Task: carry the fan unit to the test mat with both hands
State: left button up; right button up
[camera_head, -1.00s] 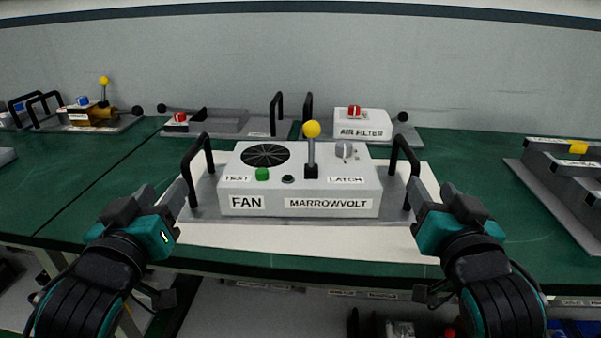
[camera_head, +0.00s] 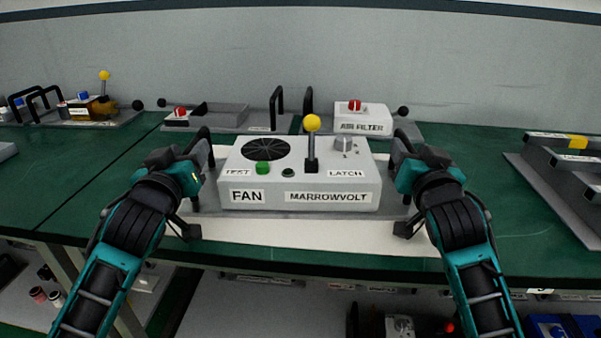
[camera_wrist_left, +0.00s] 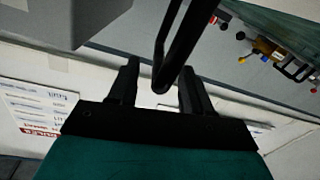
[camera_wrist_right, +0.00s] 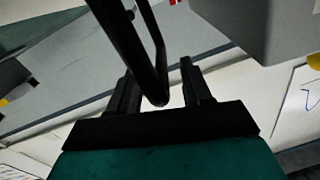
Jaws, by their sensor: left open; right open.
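The fan unit (camera_head: 300,195) is a light grey box with a black fan grille, a green button, a yellow-knobbed lever and a grey latch knob. It sits on a grey base plate on the white mat (camera_head: 290,232), with a black handle at each end. My left gripper (camera_head: 197,158) is at the left handle; in the left wrist view this handle (camera_wrist_left: 177,55) passes between its open fingers (camera_wrist_left: 158,85). My right gripper (camera_head: 402,152) is at the right handle; in the right wrist view that handle (camera_wrist_right: 138,50) lies between its open fingers (camera_wrist_right: 160,92). Neither gripper is closed on a handle.
An air filter unit (camera_head: 362,118) and a grey plate with black handles (camera_head: 220,117) stand behind the fan unit. Another assembly (camera_head: 90,108) is at the far left. A grey rack (camera_head: 565,160) is at the right. Green tabletop (camera_head: 480,195) is free between.

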pick_arm(q)
jog(key=shift+w, duration=0.8)
pick_arm(e)
jog(key=shift+w, duration=0.8)
pick_arm(q)
jog(key=shift+d, duration=0.1)
grip_shut()
pick_arm(e)
grip_shut()
pick_arm(q)
jog(key=shift+d, duration=0.1)
pick_arm(e)
jog(key=shift+a, duration=0.1)
pick_arm(q)
jog(key=shift+r, duration=0.3)
pick_arm(e)
jog(key=shift+r, duration=0.3)
